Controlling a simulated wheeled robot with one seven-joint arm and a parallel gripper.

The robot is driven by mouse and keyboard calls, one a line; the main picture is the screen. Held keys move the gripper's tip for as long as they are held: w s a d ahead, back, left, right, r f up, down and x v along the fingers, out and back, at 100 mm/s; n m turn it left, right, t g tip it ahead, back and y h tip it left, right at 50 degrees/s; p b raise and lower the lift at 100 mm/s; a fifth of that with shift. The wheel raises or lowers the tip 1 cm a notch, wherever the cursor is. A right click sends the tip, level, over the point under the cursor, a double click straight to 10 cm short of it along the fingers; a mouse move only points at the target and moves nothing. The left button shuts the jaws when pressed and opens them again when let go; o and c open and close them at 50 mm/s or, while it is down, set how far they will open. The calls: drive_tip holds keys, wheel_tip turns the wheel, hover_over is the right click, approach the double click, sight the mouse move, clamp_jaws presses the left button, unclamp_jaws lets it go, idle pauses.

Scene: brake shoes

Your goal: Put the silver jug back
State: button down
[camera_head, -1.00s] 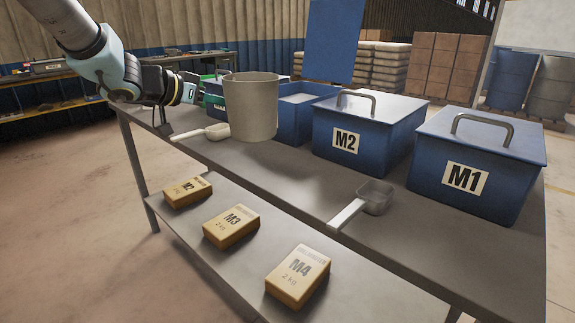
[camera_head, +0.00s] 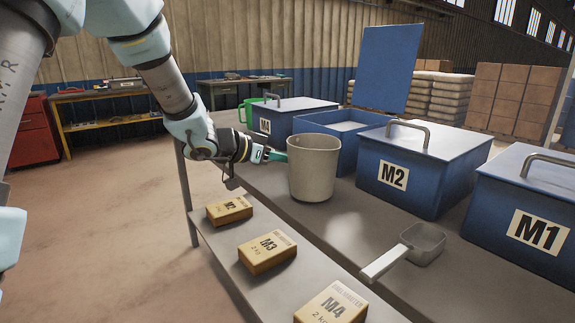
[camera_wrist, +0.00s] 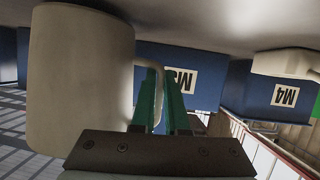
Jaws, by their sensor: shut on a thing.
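The silver jug (camera_head: 313,168), a plain grey-beige tapered vessel, stands upright at the left part of the grey bench, in front of an open blue box. My gripper (camera_head: 272,156) reaches it from the left. In the wrist view, which is upside down, the jug (camera_wrist: 80,80) fills the left side, and the green fingers of my gripper (camera_wrist: 163,92) are shut on its handle (camera_wrist: 158,80). I cannot tell whether the jug's base touches the bench or is just above it.
Lidded blue boxes M4 (camera_head: 290,115), M2 (camera_head: 420,165) and M1 (camera_head: 530,205) flank the open box (camera_head: 340,135). A metal scoop (camera_head: 424,243) lies in front. Yellow packs (camera_head: 267,251) sit on the lower shelf. A green jug (camera_head: 250,112) stands behind.

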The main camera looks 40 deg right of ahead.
drive_tip(key=shift+f, duration=0.45)
drive_tip(key=c, duration=0.9)
unclamp_jaws()
drive_tip(key=shift+a+r, duration=0.1)
drive_tip(key=shift+a, duration=0.05)
drive_tip(key=v, duration=1.1)
drive_tip(key=shift+a+r, duration=0.1)
drive_tip(key=shift+a, duration=0.3)
